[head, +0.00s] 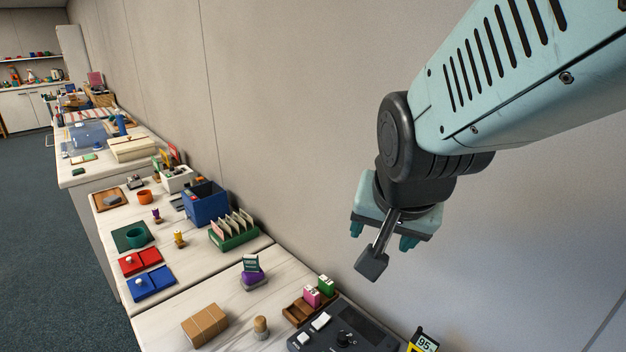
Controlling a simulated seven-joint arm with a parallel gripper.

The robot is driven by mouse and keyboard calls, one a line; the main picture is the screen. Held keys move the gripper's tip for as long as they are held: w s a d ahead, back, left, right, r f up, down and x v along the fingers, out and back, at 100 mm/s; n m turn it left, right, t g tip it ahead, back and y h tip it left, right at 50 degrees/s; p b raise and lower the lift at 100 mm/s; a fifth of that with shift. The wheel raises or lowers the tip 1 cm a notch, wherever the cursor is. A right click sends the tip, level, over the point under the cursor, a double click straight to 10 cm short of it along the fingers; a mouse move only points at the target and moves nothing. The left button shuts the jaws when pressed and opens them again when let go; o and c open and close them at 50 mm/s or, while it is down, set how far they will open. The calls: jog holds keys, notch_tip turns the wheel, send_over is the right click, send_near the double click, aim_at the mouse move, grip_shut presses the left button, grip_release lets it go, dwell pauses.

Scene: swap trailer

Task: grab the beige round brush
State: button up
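A small beige round object, which looks like the brush (261,324), stands upright on the near white counter, low in the head view. It has a tan rounded top and a paler lower part. My gripper (384,236) hangs in the air above and to the right of it, clear of the counter. Its two teal fingers are spread apart, with nothing seen between them. A grey block on a rod, part of my arm, hangs in front of the fingers and hides some of the space between them.
A cardboard-brown box (205,325) lies left of the brush. A dark control panel (345,335) and a brown tray (298,314) with pink and green blocks are to the right. A purple holder (253,279) stands behind. The wall bounds the counter.

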jog(key=w+a+f+m+y, duration=0.1)
jog(key=w+a+f+m, duration=0.25)
jog(key=w+f, duration=0.45)
jog(key=m+t+y, duration=0.2)
jog(key=m+y, duration=0.4)
jog(key=m, duration=0.6)
send_over(262, 328)
jog(key=d, duration=0.6)
notch_tip(262, 328, down, 20)
jog(key=s+a+f+m+t, duration=0.1)
jog(key=m, duration=0.2)
jog(key=s+a+f+m, duration=0.1)
jog(key=f+m, duration=0.1)
jog(key=s+a+f+m+t, duration=0.1)
jog(key=f+m, duration=0.1)
jog(key=m, duration=0.1)
jog(key=shift+s+a+f+m+t, duration=0.15)
jog(key=shift+s+a+m+t, duration=0.05)
jog(key=shift+s+m+t, duration=0.15)
jog(key=m, duration=0.1)
jog(key=f+m+t+h, duration=0.1)
jog(key=shift+s+a+m, duration=0.1)
jog(key=shift+s+m, duration=0.25)
jog(key=shift+m, duration=0.05)
jog(key=x, duration=0.7)
jog(key=shift+f, duration=0.2)
jog(key=c, duration=1.1)
